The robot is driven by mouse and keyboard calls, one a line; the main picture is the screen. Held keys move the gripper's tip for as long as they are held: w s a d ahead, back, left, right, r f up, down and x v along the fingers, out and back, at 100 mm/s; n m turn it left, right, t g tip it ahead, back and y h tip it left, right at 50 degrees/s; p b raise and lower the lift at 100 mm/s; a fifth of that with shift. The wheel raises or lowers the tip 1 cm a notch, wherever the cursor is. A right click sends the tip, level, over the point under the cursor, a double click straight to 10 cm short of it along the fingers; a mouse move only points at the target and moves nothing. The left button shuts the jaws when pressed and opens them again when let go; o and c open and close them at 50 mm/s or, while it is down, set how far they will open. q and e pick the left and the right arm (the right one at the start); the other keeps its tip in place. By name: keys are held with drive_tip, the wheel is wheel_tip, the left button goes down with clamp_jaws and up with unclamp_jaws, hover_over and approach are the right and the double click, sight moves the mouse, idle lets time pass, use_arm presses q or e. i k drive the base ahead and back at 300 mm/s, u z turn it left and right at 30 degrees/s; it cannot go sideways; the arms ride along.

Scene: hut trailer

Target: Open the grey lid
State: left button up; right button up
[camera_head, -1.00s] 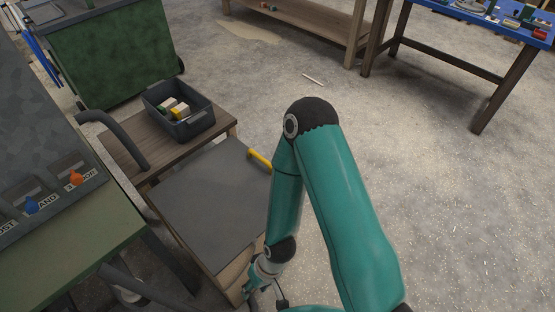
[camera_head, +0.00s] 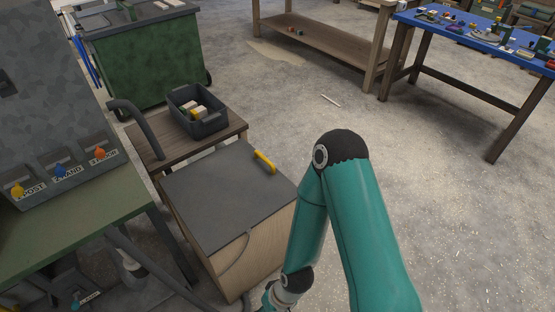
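The grey lid (camera_head: 222,198) lies flat and closed on top of a pale wooden box (camera_head: 255,250) left of the middle. A yellow handle (camera_head: 265,161) sits on the lid near its far right edge. My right arm stands in front of the box's right side, and its teal links hide part of that side. Its wrist is at the bottom edge, and the gripper fingers are out of the picture. My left gripper is not in view.
A small wooden table (camera_head: 160,143) with a dark bin (camera_head: 197,112) adjoins the box's far side. A green bench (camera_head: 75,215) with labelled coloured knobs stands left. A blue-topped table (camera_head: 475,38) is at the back right. The concrete floor on the right is clear.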

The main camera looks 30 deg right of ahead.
sight(220, 197)
drive_tip(key=u, duration=0.15)
drive_tip(key=i, duration=0.9)
drive_tip(key=z, duration=0.05)
